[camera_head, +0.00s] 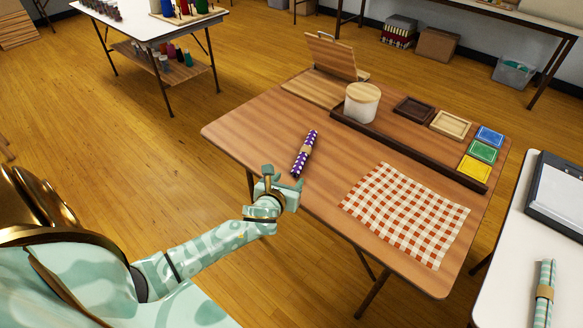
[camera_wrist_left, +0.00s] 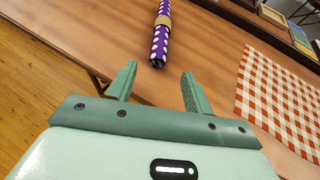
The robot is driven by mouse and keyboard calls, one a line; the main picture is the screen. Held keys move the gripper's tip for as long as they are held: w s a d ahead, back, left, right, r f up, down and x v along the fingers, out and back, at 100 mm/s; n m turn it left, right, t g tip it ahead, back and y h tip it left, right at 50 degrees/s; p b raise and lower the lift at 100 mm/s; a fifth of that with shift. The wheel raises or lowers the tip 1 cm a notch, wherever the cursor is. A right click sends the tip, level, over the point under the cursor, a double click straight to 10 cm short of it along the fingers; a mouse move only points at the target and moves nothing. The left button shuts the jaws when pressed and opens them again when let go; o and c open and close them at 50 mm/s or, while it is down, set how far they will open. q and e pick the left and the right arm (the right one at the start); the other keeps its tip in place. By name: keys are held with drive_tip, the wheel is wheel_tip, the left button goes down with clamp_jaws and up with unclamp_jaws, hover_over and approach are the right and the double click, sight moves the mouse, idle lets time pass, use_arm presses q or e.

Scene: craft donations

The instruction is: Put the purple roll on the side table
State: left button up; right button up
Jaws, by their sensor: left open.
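The purple roll (camera_head: 304,153) with white dots and a tan band lies near the left edge of the wooden table (camera_head: 250,125). It also shows in the left wrist view (camera_wrist_left: 160,40), beyond the fingertips and roughly in line with the gap between them. My left gripper (camera_head: 282,176) is open and empty at the table's near edge, just short of the roll's near end and apart from it. Its two fingers show in the left wrist view (camera_wrist_left: 158,80). A white table (camera_head: 505,240) stands at the right. My right gripper is not in view.
A red checkered cloth (camera_head: 405,213) lies right of the roll. Behind are a dark wooden rail (camera_head: 400,148), a lidded jar (camera_head: 362,103), small trays and coloured cards.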

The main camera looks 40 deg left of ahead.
use_arm(q)
drive_tip(key=s+d+f+n+g+h, duration=0.15)
drive_tip(key=s+f+n+g, duration=0.4)
drive_tip(key=s+f, duration=0.7)
drive_tip(key=s+d+f+n+g+h, duration=0.1)
drive_tip(key=s+d+f+n+g, duration=0.1)
drive_tip(key=s+f+n, duration=0.85)
drive_tip(key=s+d+f+n+g, duration=0.1)
drive_tip(key=s+d+f+n, duration=0.1)
drive_tip(key=s, duration=0.7)
drive_tip(key=s+d+f+n+g+h, duration=0.1)
drive_tip(key=s+f+n, duration=0.4)
drive_tip(key=s, duration=0.5)
drive_tip(key=s+d+f+n+g, duration=0.3)
drive_tip(key=s+f+n, duration=0.1)
drive_tip(key=s, duration=0.5)
drive_tip(key=shift+s+d+n+h+p, duration=0.15)
drive_tip(key=shift+s+n+h+p, duration=0.25)
drive_tip(key=shift+n, duration=0.5)
